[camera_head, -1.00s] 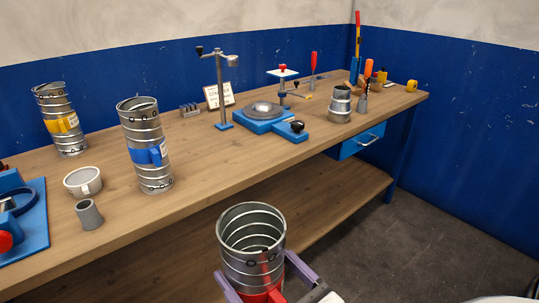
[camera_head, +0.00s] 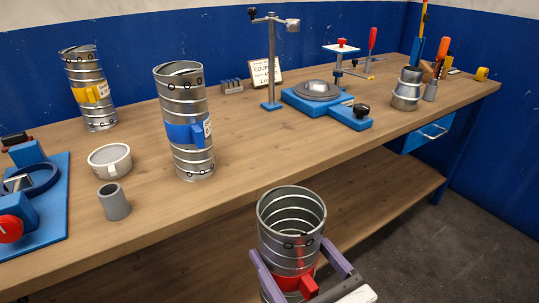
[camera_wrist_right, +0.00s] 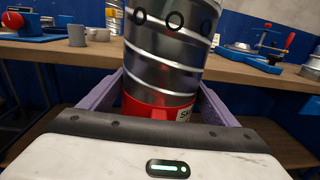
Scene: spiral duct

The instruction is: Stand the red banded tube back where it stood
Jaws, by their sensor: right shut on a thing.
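The red banded tube (camera_head: 291,238) is a ribbed grey metal duct with an open top and a red band low down. My right gripper (camera_head: 301,272) is shut on it around the red band and holds it roughly upright in front of the bench's front edge, clear of the top. The right wrist view shows the tube (camera_wrist_right: 165,60) between the two purple fingers, its top cut off. The blue banded tube (camera_head: 186,105) and the yellow banded tube (camera_head: 93,108) stand upright on the bench (camera_head: 250,150). My left gripper is not in view.
A blue fixture (camera_head: 40,225) is at far left. A metal stand (camera_head: 271,60) and blue turntable (camera_head: 318,100) are behind. The front bench top between them is clear.

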